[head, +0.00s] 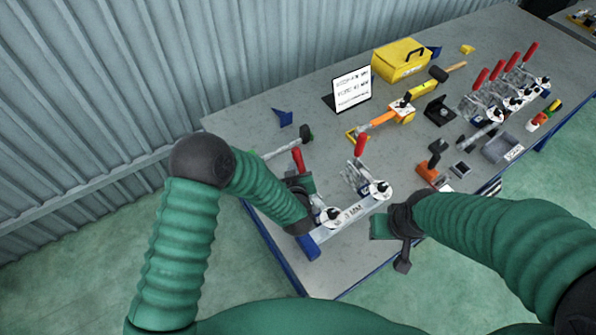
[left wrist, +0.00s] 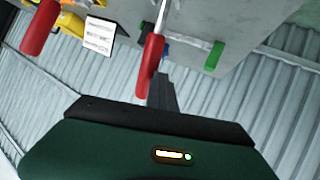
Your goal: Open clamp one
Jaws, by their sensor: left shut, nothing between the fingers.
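Two toggle clamps with red handles stand on a pale metal rail (head: 345,219) at the near end of the table. The left clamp's red handle (head: 298,159) stands up just behind my left gripper (head: 303,183), which hides much of that clamp. The other clamp (head: 370,182) stands to its right, with its red handle (head: 360,145) upright. In the left wrist view a red handle (left wrist: 150,67) lies close by the shut fingers (left wrist: 163,92); whether they touch cannot be told. My right gripper (head: 390,228) hangs by the rail's right end, its fingers unclear.
Several more red-handled clamps (head: 487,98) stand at the right. A corrugated wall (head: 110,80) runs behind the table.

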